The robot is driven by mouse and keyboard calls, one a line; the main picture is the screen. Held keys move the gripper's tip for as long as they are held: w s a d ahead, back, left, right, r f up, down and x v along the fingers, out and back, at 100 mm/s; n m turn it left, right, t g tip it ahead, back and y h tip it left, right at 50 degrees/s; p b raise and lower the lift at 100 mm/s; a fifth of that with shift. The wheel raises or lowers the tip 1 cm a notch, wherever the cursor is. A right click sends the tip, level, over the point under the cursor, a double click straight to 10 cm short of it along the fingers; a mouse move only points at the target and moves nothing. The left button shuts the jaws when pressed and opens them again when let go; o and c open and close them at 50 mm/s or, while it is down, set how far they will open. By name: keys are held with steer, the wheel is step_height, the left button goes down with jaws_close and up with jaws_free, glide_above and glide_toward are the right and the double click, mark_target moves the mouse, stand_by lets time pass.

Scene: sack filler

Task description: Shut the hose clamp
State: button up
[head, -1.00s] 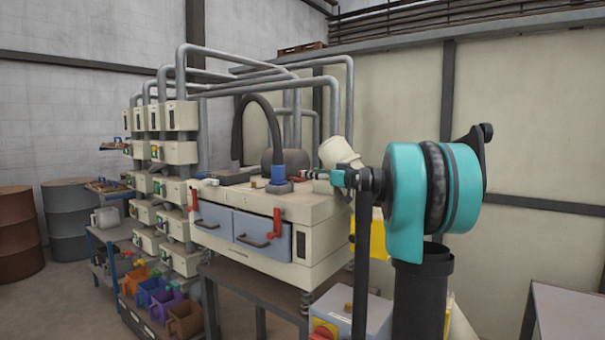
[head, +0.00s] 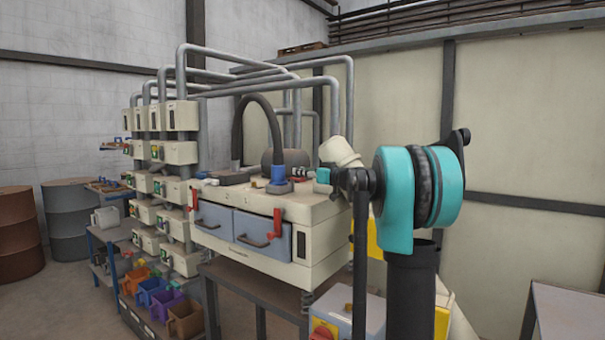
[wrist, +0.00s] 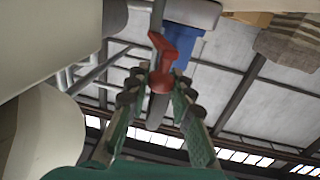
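The blue hose coupling (head: 278,174) sits on top of the cream machine at the foot of the black hose. In the wrist view the blue coupling (wrist: 183,46) is at top centre, with the red clamp lever (wrist: 164,48) standing out beside it. My gripper (wrist: 159,82) has its two green, dark-padded fingers on either side of the lever, apart, with narrow gaps visible. Firm contact cannot be made out. In the head view my gripper (head: 322,182) is just right of the coupling, and my arm hides much of it.
The cream machine (head: 275,268) has grey-blue drawer fronts (head: 257,233) with red latches. The black hose (head: 262,101) arches above the machine top. Coloured bins (head: 184,319) stand at lower left.

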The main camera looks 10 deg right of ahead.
jaws_close()
steer(key=shift+a, duration=0.1)
steer(key=shift+s+a+m+t+h, duration=0.2)
steer(key=shift+a+m+t+h, duration=0.4)
steer(key=shift+m+t+h, duration=0.4)
steer(key=shift+s+a+m+h, duration=0.1)
steer(key=shift+a+m+h, duration=0.2)
steer(key=shift+m+h, duration=0.55)
steer(key=shift+n+h, duration=0.25)
steer(key=o, duration=0.7)
jaws_free()
